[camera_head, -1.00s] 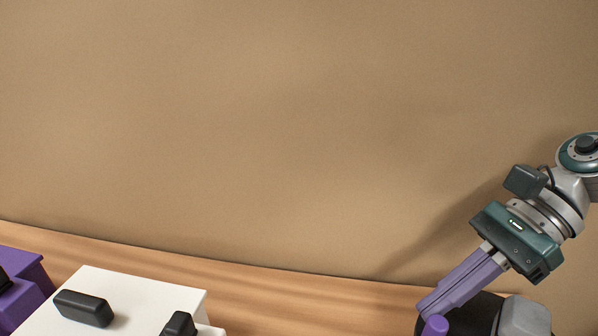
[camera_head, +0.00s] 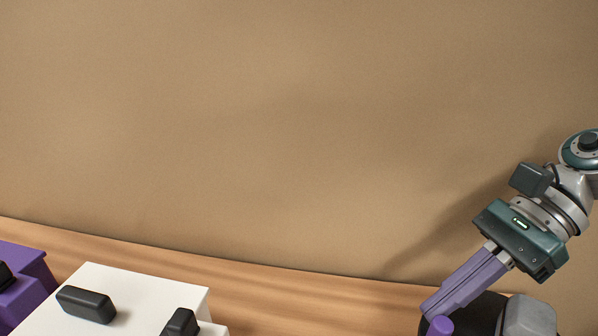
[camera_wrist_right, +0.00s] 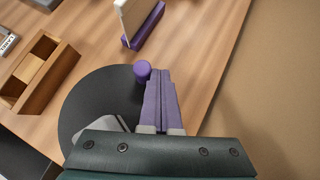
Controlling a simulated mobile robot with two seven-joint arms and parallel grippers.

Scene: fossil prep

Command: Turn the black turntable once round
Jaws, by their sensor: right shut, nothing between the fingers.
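The black turntable (camera_head: 487,311) is partly in view at the bottom right of the head view. The right wrist view shows more of its round top (camera_wrist_right: 88,97). A short purple peg (camera_head: 440,326) stands up near its edge; it also shows in the right wrist view (camera_wrist_right: 142,70). A grey lump (camera_head: 528,316) sits on the turntable, partly hidden by my gripper in the wrist view. My right gripper (camera_head: 430,306) is shut and empty, its purple fingers pointing down beside the peg. I cannot tell whether they touch it. My left gripper is out of view.
In the wrist view, a wooden compartment box (camera_wrist_right: 42,75) lies left of the turntable, and a purple stand holding a pale panel (camera_wrist_right: 132,20) is beyond it. In the head view, a white box (camera_head: 130,295) and a purple box (camera_head: 32,285) stand left. A wall rises behind the table.

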